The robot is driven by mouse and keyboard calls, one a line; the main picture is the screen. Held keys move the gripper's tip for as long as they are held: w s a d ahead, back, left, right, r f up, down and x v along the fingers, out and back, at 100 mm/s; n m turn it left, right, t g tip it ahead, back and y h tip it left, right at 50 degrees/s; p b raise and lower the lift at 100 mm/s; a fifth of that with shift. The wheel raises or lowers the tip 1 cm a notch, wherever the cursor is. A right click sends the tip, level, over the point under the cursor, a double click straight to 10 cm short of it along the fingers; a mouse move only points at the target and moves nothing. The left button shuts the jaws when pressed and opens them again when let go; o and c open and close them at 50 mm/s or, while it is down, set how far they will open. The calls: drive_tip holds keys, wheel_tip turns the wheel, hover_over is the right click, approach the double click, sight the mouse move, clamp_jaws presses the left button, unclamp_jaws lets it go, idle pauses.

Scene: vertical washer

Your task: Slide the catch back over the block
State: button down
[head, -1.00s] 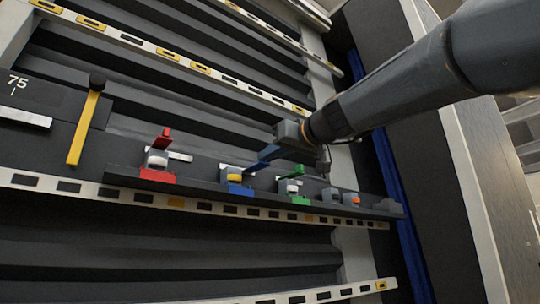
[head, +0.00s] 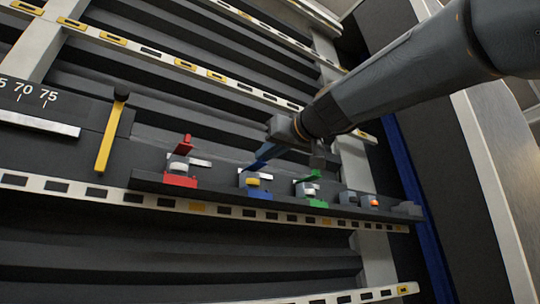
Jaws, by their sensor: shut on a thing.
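My gripper (head: 281,147) is shut on the blue catch (head: 262,157), at the catch's upper right end. The catch slants down and left from the gripper. Its lower end shows just above the blue base (head: 260,190), which carries a block with a yellow band (head: 252,182). I cannot tell whether the catch touches that block. The fingertips are small and partly hidden by the gripper body.
A red catch set (head: 182,172) stands to the left and a green one (head: 308,188) to the right on the same dark rail. Grey blocks, one with an orange button (head: 374,202), are further right. A yellow lever (head: 107,140) is at the left, beside a numbered scale (head: 30,95).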

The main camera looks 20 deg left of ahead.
drive_tip(key=c, duration=1.8)
unclamp_jaws()
drive_tip(key=shift+c, duration=0.2)
drive_tip(key=b+v, duration=0.3)
drive_tip(key=v, duration=0.5)
drive_tip(key=shift+b, duration=0.35)
